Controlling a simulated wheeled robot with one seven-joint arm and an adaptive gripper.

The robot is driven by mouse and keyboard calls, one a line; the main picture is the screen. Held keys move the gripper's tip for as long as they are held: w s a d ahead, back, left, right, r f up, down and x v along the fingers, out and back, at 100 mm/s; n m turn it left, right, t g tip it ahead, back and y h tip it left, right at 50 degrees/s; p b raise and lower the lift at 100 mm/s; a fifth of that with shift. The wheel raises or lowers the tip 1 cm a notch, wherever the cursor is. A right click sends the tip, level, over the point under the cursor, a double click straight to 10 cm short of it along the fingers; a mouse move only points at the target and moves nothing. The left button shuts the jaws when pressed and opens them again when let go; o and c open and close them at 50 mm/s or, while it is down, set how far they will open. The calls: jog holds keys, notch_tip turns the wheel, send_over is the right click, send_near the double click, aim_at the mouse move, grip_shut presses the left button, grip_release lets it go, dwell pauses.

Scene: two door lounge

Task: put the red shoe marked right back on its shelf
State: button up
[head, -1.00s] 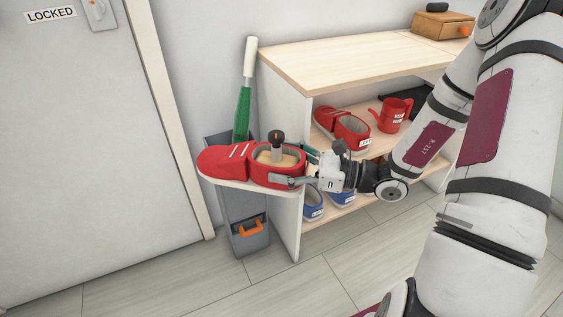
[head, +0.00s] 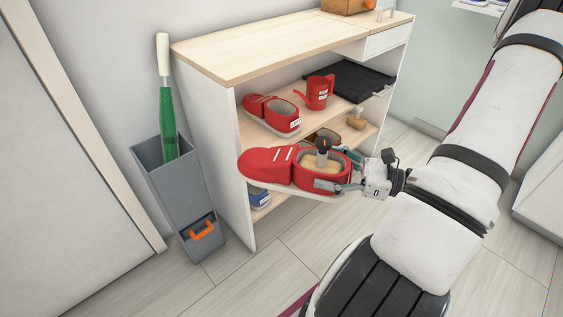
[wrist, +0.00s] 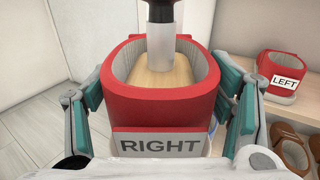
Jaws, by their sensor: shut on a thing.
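The red shoe marked RIGHT (head: 268,164) is held in front of the shelf unit, toe to the left in the head view. Its heel label RIGHT (wrist: 160,145) faces me in the wrist view. My gripper (head: 338,171) is shut on its heel, with teal-padded fingers on both sides. A grey post with a dark knob (head: 323,151) stands up out of the shoe's opening. LEFT also shows in the wrist view (wrist: 281,78).
The shelf unit's pale top (head: 260,45) lies above the upper shelf. A black tray (head: 362,82) juts out at the right. A blue shoe (head: 259,197) and brown sandals (wrist: 296,145) are lower. A grey bin (head: 178,185) with a green-bladed tool (head: 168,125) stands left.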

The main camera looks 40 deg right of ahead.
jog(key=s+d+f+m+t+h, duration=0.1)
jog(key=s+d+m+h, duration=0.1)
jog(key=s+d, duration=0.8)
jog(key=s+d+f+m+t+h, duration=0.1)
jog(key=s+d+h, duration=0.4)
jog(key=s+d, duration=0.5)
jog(key=d+f+m, duration=0.1)
jog(key=d, duration=0.3)
jog(key=shift+d+f+m+t, duration=0.15)
jog(key=shift+d+m+t, duration=0.1)
jog(key=shift+m+t, duration=0.15)
jog(key=shift+w, duration=0.1)
